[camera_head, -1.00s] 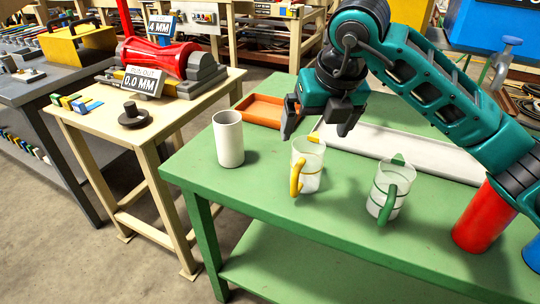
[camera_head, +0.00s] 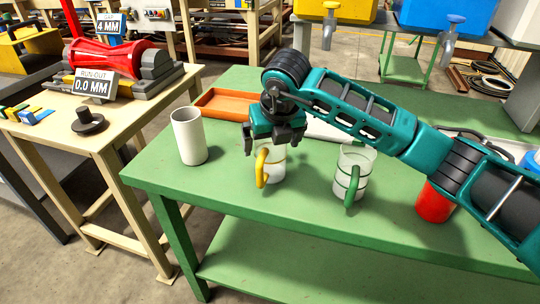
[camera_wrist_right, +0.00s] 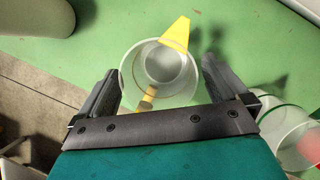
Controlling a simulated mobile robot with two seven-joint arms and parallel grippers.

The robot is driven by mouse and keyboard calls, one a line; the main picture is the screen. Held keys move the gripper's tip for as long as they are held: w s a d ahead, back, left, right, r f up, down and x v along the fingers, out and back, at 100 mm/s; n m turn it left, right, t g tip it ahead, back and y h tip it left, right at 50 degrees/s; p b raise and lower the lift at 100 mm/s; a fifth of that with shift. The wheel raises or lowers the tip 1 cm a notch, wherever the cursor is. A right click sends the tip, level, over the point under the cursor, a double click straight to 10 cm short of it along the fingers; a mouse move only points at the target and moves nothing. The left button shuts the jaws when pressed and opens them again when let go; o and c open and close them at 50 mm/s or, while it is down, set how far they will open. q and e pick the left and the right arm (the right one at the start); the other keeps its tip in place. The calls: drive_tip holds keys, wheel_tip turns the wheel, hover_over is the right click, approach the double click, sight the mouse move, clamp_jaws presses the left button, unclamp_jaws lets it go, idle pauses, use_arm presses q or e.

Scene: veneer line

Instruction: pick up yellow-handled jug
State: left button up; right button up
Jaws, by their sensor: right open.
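The yellow-handled jug (camera_head: 276,168), clear with a yellow handle (camera_head: 261,168), stands upright on the green table (camera_head: 225,185). My right gripper (camera_head: 270,142) is open and points down just above the jug, hiding part of its rim. In the right wrist view the jug (camera_wrist_right: 128,78) lies between the two spread fingers of the gripper (camera_wrist_right: 160,78), apart from both. Yellow parts show on opposite sides of its rim there. My left gripper is in neither view.
A white cylinder (camera_head: 188,137) stands left of the jug, a green-handled jug (camera_head: 352,165) right of it. A red cup (camera_head: 434,203) is farther right. An orange tray (camera_head: 224,104) and a partly hidden white tray (camera_head: 322,131) lie behind. The front table strip is clear.

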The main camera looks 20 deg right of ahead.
drive_tip(key=shift+w+f, duration=0.15)
drive_tip(key=shift+f, duration=0.25)
drive_tip(key=shift+c, duration=0.2)
drive_tip(key=c, duration=1)
drive_tip(key=shift+r, duration=0.15)
